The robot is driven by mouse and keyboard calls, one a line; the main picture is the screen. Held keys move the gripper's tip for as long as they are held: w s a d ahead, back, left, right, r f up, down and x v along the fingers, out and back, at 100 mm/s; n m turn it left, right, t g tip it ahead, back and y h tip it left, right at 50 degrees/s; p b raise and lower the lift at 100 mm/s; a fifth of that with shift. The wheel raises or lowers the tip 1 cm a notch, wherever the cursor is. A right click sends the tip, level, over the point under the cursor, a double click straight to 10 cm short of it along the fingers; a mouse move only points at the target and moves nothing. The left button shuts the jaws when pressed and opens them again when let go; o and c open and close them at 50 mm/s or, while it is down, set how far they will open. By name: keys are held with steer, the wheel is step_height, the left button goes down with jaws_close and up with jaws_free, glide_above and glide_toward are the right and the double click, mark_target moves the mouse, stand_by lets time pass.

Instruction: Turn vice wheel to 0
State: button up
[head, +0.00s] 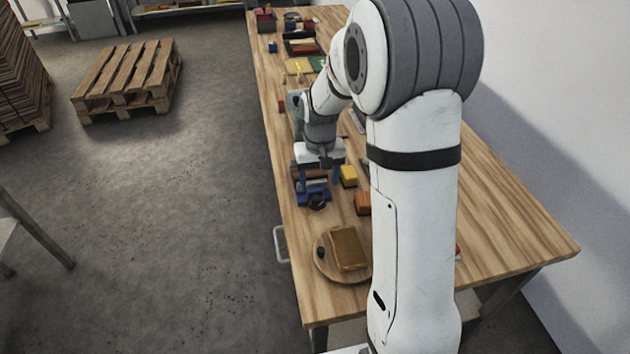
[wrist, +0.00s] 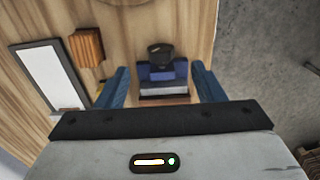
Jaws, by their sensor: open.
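The blue vice (head: 312,188) stands near the left edge of the wooden table, with its dark round wheel (head: 317,203) on the near side. In the wrist view the blue vice (wrist: 165,86) lies between my fingers, with the dark wheel (wrist: 160,52) just beyond it. My gripper (head: 316,181) points down over the vice. It also shows in the wrist view (wrist: 160,70), with its two blue fingers spread on either side and nothing held. I cannot tell whether a finger touches the vice. The wheel's markings are too small to read.
A yellow block (head: 348,176) and an orange-brown block (head: 363,203) stand right of the vice. A round board (head: 326,271) with a brown block (head: 347,248) lies nearer. A white-faced framed panel (wrist: 50,78) shows in the wrist view. Several items fill the table's far end.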

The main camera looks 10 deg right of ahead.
mark_target(318, 198)
steer(key=shift+w+f, duration=0.7)
steer(key=shift+w, duration=0.05)
steer(key=shift+w+f, duration=0.1)
steer(key=shift+f, duration=0.3)
step_height(318, 198, down, 7)
steer(key=shift+f+p, duration=0.1)
steer(key=shift+p, duration=0.65)
